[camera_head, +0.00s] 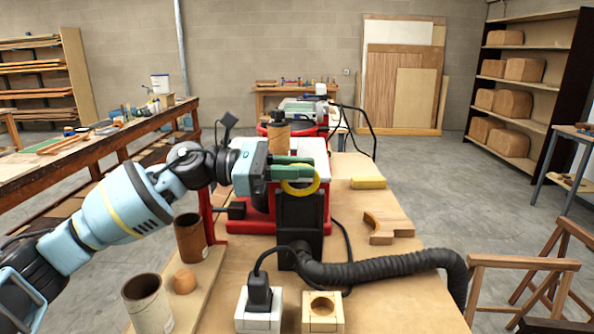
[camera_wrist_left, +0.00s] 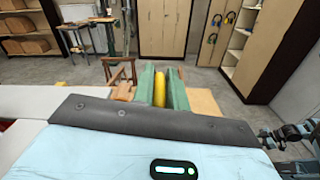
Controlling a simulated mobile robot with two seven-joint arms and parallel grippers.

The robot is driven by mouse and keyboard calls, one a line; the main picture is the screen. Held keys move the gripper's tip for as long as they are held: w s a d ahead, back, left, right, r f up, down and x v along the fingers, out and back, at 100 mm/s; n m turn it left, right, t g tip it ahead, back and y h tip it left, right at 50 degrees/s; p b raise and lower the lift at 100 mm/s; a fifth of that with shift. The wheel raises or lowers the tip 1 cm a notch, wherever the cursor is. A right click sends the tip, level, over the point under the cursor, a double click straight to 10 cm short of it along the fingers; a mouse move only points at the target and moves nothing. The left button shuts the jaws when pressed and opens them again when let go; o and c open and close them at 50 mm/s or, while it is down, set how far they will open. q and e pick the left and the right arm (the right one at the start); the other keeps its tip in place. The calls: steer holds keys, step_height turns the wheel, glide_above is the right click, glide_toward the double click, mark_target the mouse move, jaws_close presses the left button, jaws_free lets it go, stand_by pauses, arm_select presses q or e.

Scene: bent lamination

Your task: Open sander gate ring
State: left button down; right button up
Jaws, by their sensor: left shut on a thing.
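The yellow gate ring (camera_head: 316,186) is at the front of the red and black sander (camera_head: 258,220), above a black upright duct piece (camera_head: 300,215). My left gripper (camera_head: 298,172) reaches in from the left, with its green fingers shut on the ring. In the left wrist view the ring (camera_wrist_left: 159,88) shows edge-on between the two green fingers (camera_wrist_left: 161,86). The gripper and arm hide part of the sander. My right gripper is not in view.
A ribbed black hose (camera_head: 385,266) runs right from the duct across the wooden bench (camera_head: 400,305). A curved wooden piece (camera_head: 386,228) and yellow block (camera_head: 368,182) lie to the right. Cylinders (camera_head: 148,303) and a power plug (camera_head: 259,292) stand nearer. Wooden trestles (camera_head: 523,264) are at right.

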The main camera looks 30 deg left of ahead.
arm_select(q)
steer(key=c, duration=1.5)
jaws_free()
steer(key=shift+w+a+f, duration=0.1)
steer(key=shift+o, duration=0.2)
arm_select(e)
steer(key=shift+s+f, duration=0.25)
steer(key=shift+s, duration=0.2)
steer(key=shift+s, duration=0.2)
